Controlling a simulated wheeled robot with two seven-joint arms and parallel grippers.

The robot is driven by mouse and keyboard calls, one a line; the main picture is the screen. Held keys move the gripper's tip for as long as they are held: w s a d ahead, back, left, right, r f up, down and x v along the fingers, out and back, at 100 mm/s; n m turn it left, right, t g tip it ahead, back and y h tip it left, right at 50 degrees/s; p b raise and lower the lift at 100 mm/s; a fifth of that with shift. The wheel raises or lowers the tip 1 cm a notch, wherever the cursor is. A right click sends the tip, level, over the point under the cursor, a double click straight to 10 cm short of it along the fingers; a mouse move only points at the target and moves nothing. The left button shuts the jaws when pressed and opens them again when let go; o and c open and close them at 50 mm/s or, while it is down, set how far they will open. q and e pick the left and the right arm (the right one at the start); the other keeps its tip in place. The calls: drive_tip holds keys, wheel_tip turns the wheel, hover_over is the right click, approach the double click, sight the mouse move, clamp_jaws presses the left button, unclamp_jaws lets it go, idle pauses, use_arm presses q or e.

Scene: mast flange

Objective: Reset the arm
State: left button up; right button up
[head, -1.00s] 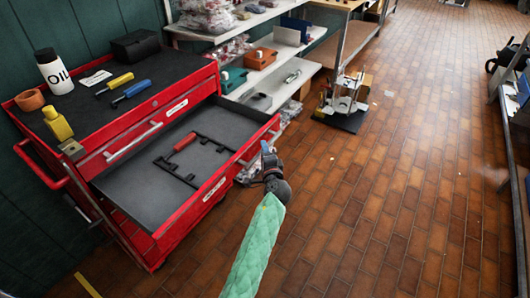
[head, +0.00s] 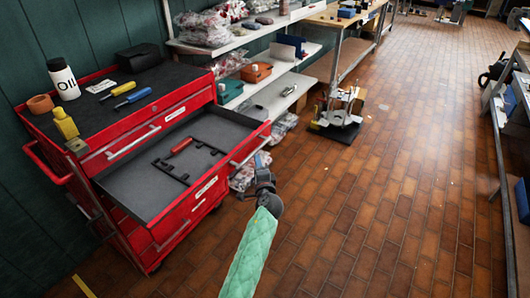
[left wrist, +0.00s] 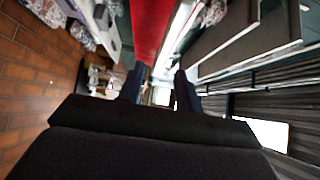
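My left arm, in a green quilted sleeve, comes up from the bottom of the head view. Its gripper (head: 262,163) is beside the right front corner of the open drawer of the red tool cart (head: 196,208). In the left wrist view the two dark fingers (left wrist: 159,88) stand apart with a gap between them and nothing held. A red strip, apparently part of the cart, shows beyond that gap. My right gripper is in neither view.
The open drawer (head: 135,180) holds a dark frame-like tool with a red grip (head: 182,146). Shelves (head: 262,98) line the wall. A metal fixture (head: 340,112) stands on the floor.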

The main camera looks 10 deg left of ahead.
use_arm(q)
drive_tip(key=s+a+f+n+g+h, duration=0.15)
drive_tip(key=s+f+n+g, duration=0.35)
drive_tip(key=s, duration=0.6)
drive_tip(key=s+a+f+n+g+h, duration=0.1)
drive_tip(key=s+a+f+n+g, duration=0.15)
drive_tip(key=s+f, duration=0.6)
drive_tip(key=s+d+r+n+g+h, duration=0.1)
drive_tip(key=s+d+g+h, duration=0.2)
drive_tip(key=s, duration=1.2)
drive_tip(key=s+d+r+n+g+h, duration=0.1)
drive_tip(key=s+d+n+g+h, duration=0.1)
drive_tip(key=s, duration=1.4)
drive_tip(key=shift+d+r+g+h, duration=0.3)
drive_tip(key=shift+d+g+h, duration=0.35)
drive_tip(key=shift+d+g, duration=0.55)
drive_tip(key=shift+a+n, duration=0.1)
drive_tip(key=shift+n, duration=0.15)
